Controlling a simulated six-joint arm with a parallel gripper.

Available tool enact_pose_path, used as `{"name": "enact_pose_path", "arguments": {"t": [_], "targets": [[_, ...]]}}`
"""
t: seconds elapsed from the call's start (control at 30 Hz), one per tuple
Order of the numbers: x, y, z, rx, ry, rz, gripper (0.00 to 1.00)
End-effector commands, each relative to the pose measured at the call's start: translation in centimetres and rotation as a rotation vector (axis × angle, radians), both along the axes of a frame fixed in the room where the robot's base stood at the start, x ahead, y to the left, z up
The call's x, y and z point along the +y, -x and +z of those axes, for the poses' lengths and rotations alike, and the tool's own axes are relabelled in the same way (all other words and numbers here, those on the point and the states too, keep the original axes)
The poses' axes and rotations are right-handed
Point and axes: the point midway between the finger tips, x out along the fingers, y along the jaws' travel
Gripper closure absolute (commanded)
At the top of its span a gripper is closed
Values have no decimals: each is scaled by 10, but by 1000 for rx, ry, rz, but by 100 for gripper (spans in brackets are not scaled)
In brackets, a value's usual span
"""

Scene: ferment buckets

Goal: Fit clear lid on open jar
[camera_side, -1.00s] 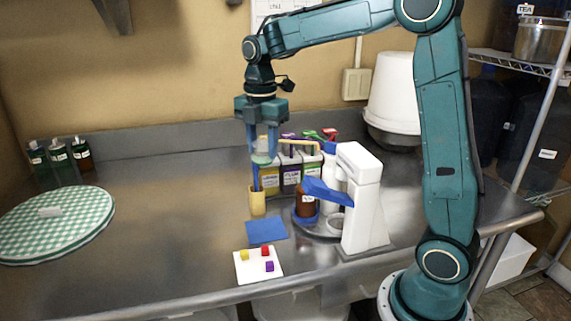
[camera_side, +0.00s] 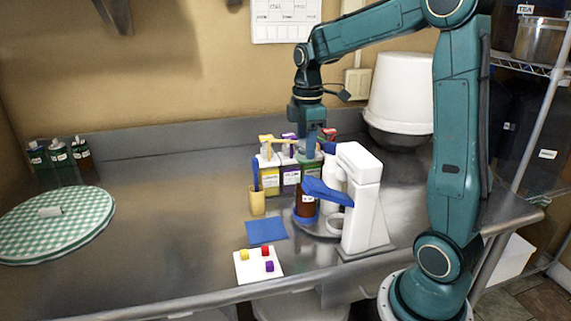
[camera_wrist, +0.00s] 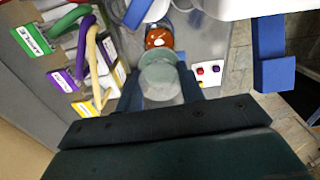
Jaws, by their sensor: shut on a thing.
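The clear, greenish round lid (camera_wrist: 160,72) is held between the two blue fingers of my gripper (camera_wrist: 160,86) in the wrist view. In the side view my gripper (camera_side: 310,154) hangs pointing down, above and slightly behind the jar; the lid cannot be made out there. The brown open jar (camera_side: 304,204) stands upright on the round plate of the white machine, inside a blue ring. In the wrist view the jar (camera_wrist: 158,34) shows its orange-red inside just beyond the lid's edge. The lid is apart from the jar.
The white machine (camera_side: 363,200) with its blue lever (camera_side: 325,191) stands close right of the jar. Labelled cartons (camera_side: 270,178) stand behind it. A yellow cup (camera_side: 257,202), blue mat (camera_side: 266,230) and white tile (camera_side: 246,273) with small cubes lie left and front.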

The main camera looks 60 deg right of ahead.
Motion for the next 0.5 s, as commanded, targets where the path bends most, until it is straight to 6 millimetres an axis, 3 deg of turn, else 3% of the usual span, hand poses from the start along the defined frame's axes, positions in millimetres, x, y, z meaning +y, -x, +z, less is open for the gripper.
{"name": "enact_pose_path", "arguments": {"t": [0.5], "targets": [[-4, 5, -6, 1, -1, -44, 84]]}}
